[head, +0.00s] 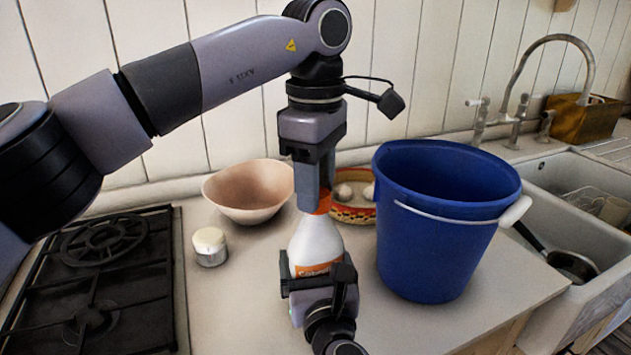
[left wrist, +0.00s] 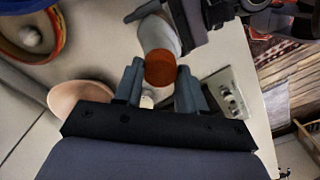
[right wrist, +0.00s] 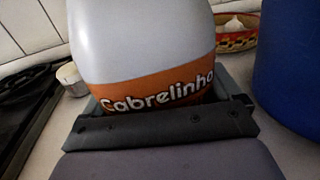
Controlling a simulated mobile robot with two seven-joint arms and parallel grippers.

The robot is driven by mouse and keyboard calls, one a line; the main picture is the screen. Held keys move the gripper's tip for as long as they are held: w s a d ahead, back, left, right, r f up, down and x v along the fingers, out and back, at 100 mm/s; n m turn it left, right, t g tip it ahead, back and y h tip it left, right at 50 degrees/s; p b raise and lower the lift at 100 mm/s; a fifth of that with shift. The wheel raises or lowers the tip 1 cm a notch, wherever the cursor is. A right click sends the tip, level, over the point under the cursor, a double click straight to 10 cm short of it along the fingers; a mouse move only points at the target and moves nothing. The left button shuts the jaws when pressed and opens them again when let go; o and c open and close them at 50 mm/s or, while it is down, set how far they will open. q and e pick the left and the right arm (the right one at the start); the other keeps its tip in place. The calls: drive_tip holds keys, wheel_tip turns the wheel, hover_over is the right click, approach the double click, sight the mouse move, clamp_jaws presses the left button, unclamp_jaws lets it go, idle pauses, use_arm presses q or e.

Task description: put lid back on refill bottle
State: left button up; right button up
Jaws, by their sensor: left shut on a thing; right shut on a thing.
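The white refill bottle (head: 316,243) with an orange label stands upright at the middle of the counter. My right gripper (head: 318,282) is shut around its lower body; the bottle's label also fills the right wrist view (right wrist: 150,98). The orange lid (head: 323,203) is at the bottle's top, in line with its neck. My left gripper (head: 318,192) points straight down from above and is shut on the lid, which shows between its fingers in the left wrist view (left wrist: 160,69). The joint between lid and neck is too small to tell whether the lid is fully seated.
A blue bucket (head: 440,235) stands close on the right. A pinkish bowl (head: 245,200) and a patterned dish (head: 352,212) with pale round things are behind. A small lidded jar (head: 210,248) is left, near the black hob (head: 100,270). The sink (head: 570,170) is far right.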

use_arm(q)
drive_tip(key=m, duration=0.5)
use_arm(e)
drive_tip(key=shift+f, duration=0.1)
use_arm(q)
drive_tip(key=m, duration=0.4)
drive_tip(key=shift+m, duration=0.4)
drive_tip(key=m, duration=0.4)
drive_tip(key=shift+m, duration=0.3)
drive_tip(key=m, duration=0.4)
drive_tip(key=shift+d+m, duration=0.1)
drive_tip(key=shift+m, duration=0.2)
drive_tip(key=o, duration=1.1)
drive_tip(key=shift+r, duration=3.75)
